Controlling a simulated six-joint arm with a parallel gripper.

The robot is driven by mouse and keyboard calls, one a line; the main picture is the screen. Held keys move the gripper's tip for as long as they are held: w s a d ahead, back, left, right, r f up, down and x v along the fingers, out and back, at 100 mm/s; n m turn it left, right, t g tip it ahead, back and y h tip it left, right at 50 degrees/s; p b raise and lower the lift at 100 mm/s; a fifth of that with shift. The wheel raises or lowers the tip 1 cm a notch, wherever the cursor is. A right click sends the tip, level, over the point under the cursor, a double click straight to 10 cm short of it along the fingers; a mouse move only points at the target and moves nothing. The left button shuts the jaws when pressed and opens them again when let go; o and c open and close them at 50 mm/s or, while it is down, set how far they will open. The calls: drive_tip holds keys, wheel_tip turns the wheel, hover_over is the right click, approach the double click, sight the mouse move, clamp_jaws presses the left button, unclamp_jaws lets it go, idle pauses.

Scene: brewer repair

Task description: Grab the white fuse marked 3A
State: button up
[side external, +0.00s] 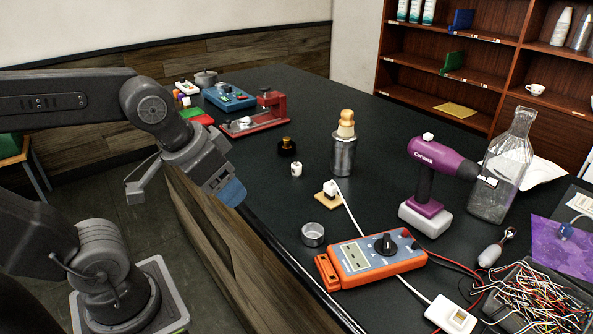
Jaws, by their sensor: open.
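A small white piece with a dark mark (296,169) stands on the black counter, left of the steel shaker. It may be a fuse, but its marking is too small to read. Another small white piece (428,136) sits on top of the purple drill (439,157); no marking is legible on it. My gripper (231,194), with a blue tip, hangs near the counter's left edge, to the left of the first white piece and apart from it. It is open, and nothing shows between its fingers, though the gap is mostly hidden from this side.
An orange multimeter (369,259), metal cup (313,234) and white plug on a wooden pad (329,191) lie in front. A dark stamp-like knob (287,147) and the steel shaker (343,151) stand behind. A glass bottle (503,168) and tangled wires (540,300) are at right.

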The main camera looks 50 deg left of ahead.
drive_tip(key=w+a+r+n+g, duration=0.1)
drive_tip(key=w+a+r+n, duration=0.2)
drive_tip(key=w+n, duration=0.35)
drive_tip(key=n+g, duration=0.5)
drive_tip(key=n, duration=0.8)
hover_over(297, 164)
wheel_tip(297, 164, down, 8)
wheel_tip(297, 164, down, 13)
drive_tip(key=shift+s, duration=0.1)
drive_tip(key=c, duration=1)
